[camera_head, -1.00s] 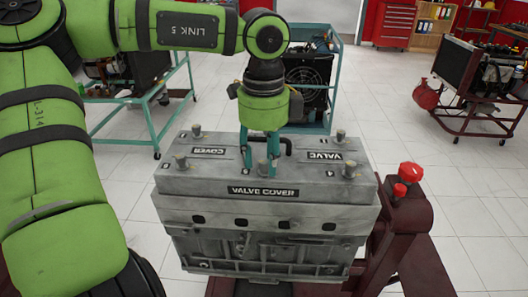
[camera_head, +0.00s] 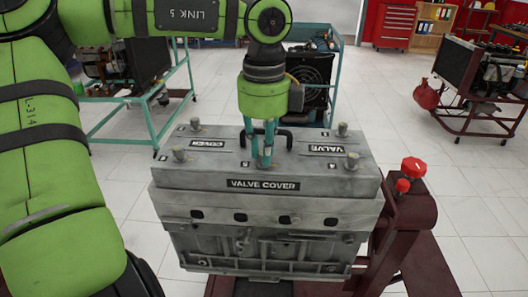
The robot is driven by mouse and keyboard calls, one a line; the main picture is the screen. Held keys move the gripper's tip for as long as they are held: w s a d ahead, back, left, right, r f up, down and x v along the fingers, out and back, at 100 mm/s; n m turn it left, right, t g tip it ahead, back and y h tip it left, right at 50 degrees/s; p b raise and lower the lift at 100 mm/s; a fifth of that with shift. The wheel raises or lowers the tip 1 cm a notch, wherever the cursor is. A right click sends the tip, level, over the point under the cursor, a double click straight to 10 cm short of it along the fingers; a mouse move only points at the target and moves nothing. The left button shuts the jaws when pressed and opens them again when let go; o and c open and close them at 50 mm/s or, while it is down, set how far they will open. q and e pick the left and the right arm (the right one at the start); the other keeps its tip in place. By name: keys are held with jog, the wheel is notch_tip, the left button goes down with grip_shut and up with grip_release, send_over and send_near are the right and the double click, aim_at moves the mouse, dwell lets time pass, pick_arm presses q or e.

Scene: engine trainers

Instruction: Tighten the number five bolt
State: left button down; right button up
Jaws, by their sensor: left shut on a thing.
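The grey valve cover (camera_head: 300,185) sits on top of the engine block. Bolts stand up from it: one at the far left (camera_head: 195,125), one at the near left (camera_head: 180,154), one at the far right (camera_head: 342,129) and one at the near right (camera_head: 352,161). My left gripper (camera_head: 263,163) points straight down at the middle of the cover. Its teal fingers are shut on a middle bolt, which they mostly hide. My right gripper is not in view.
A dark handle (camera_head: 287,136) rises from the cover just behind my left fingers. The block rests on a dark red stand (camera_head: 408,215) with red knobs (camera_head: 413,168). A teal cart (camera_head: 330,85) and a red cart (camera_head: 475,117) stand behind on open tiled floor.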

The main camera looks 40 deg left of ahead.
pick_arm(q)
jog(key=m+b, duration=0.1)
jog(key=m, duration=0.1)
jog(key=shift+f+m, duration=0.15)
jog(key=shift+m, duration=0.25)
jog(key=m+b, duration=0.1)
jog(key=m, duration=0.2)
jog(key=shift+m, duration=0.3)
jog(key=m+b, duration=0.1)
jog(key=m, duration=0.2)
jog(key=shift+m, duration=0.3)
jog(key=m, duration=0.4)
jog(key=shift+m, duration=0.3)
jog(key=m, duration=0.4)
jog(key=shift+m, duration=0.3)
jog(key=m+p, duration=0.1)
jog(key=m, duration=0.8)
jog(key=shift+p, duration=0.4)
jog(key=m, duration=0.4)
jog(key=shift+m+p, duration=0.3)
jog(key=shift+p, duration=0.1)
